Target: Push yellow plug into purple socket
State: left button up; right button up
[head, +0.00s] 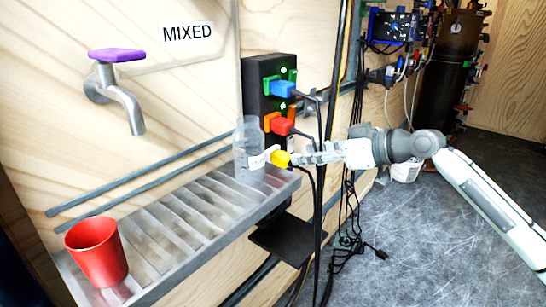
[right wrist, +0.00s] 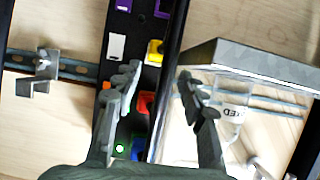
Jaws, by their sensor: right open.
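The yellow plug (head: 281,159) shows in the head view at the lower part of the black socket strip, right at my right gripper's fingertips (head: 298,158). In the right wrist view the yellow plug (right wrist: 155,53) is in the row of the white socket piece (right wrist: 116,46); how deep it sits cannot be told. My right gripper (right wrist: 160,78) is open, its fingers on either side of the strip, the plug between and just beyond the tips. The purple socket (right wrist: 158,8) is the row beyond, cut by the top edge; it is hidden in the head view. My left gripper is not in view.
A blue plug (head: 283,89) and red plug (head: 282,126) sit above on the black strip (head: 252,90). A clear cup (head: 247,145) stands close by on the metal drip shelf (head: 165,225), with a red cup (head: 97,252) farther left. Dark cables (head: 320,180) hang near my gripper.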

aim_at(288, 157)
jog(key=x, duration=0.7)
jog(key=shift+w+a+f, duration=0.1)
jog(key=shift+f, duration=0.1)
jog(key=c, duration=0.9)
